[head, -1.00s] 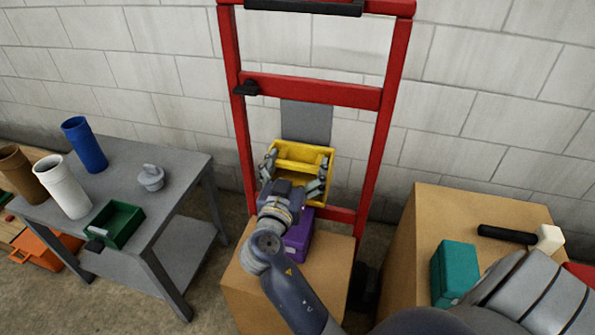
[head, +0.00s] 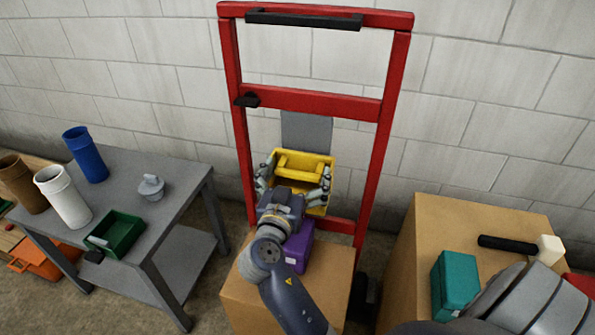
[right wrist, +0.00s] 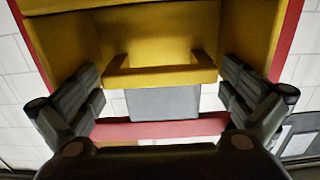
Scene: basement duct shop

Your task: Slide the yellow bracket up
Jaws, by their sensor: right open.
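The yellow bracket (head: 305,157) sits on the red upright frame (head: 310,98), low between its posts, in front of a grey plate (head: 307,130). It is box-like, with a crossbar inside. My right gripper (head: 293,180) is open at the bracket, one finger near each side. In the right wrist view the bracket (right wrist: 160,25) fills the upper middle and my open fingers (right wrist: 160,95) stand left and right of its lower part. I cannot tell whether they touch it. My left gripper is not in view.
A cardboard box with a purple box (head: 299,247) stands below the bracket. A grey table (head: 140,180) with tubes and a green bin (head: 116,232) is at left. At right, a cardboard box (head: 420,235) holds a teal box (head: 455,282) and a mallet (head: 520,244).

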